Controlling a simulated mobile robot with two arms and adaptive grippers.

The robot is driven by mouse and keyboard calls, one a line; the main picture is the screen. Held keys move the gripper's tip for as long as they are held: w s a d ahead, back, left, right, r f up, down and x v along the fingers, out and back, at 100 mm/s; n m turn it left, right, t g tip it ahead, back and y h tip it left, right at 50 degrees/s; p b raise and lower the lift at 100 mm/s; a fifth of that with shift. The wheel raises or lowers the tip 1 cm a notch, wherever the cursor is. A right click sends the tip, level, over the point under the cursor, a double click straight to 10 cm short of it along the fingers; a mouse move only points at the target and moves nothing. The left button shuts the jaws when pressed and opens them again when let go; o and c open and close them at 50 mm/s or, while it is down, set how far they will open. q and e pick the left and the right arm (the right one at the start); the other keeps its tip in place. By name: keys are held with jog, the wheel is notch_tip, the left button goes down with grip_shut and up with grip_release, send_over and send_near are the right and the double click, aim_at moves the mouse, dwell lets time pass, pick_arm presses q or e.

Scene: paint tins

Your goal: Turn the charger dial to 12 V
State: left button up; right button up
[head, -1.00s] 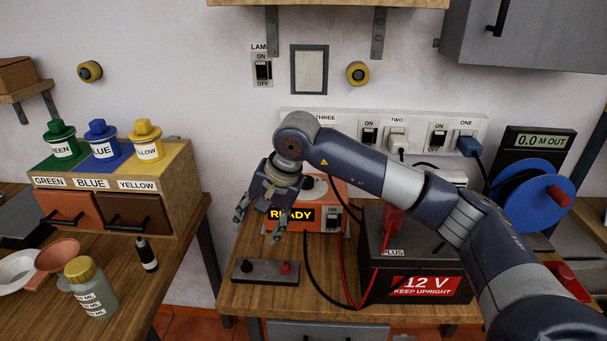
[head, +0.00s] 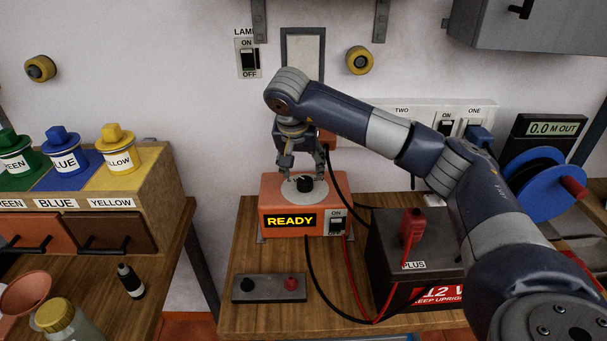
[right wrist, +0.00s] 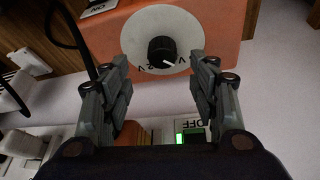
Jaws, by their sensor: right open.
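The orange charger (head: 270,198) stands on the wooden bench, its front display reading READY. Its black dial (head: 305,184) sits on a pale round plate on top. In the right wrist view the dial (right wrist: 162,50) has a white pointer line, with partly hidden V markings on the plate (right wrist: 138,32); I cannot read the setting. My right gripper (head: 302,170) hangs just above and behind the dial, pointing down. In the right wrist view its fingers (right wrist: 163,80) are apart and empty, with the dial beyond and between them, not visibly touched. My left gripper is not in view.
A black battery (head: 395,255) with a red clamp (head: 411,225) stands right of the charger. Red and black cables run between them. A small terminal block (head: 268,289) lies in front. The socket strip (head: 390,112) and blue cable reel (head: 535,190) are behind and right.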

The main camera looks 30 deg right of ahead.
aim_at(305, 180)
jog(key=x, duration=0.3)
jog(key=shift+w+f, duration=0.2)
jog(key=shift+f, duration=0.05)
jog(key=shift+p+x, duration=0.4)
jog(key=shift+x, duration=0.85)
jog(key=shift+c, duration=1.1)
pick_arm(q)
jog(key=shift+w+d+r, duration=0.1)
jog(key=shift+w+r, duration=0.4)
pick_arm(e)
jog(key=c, duration=0.8)
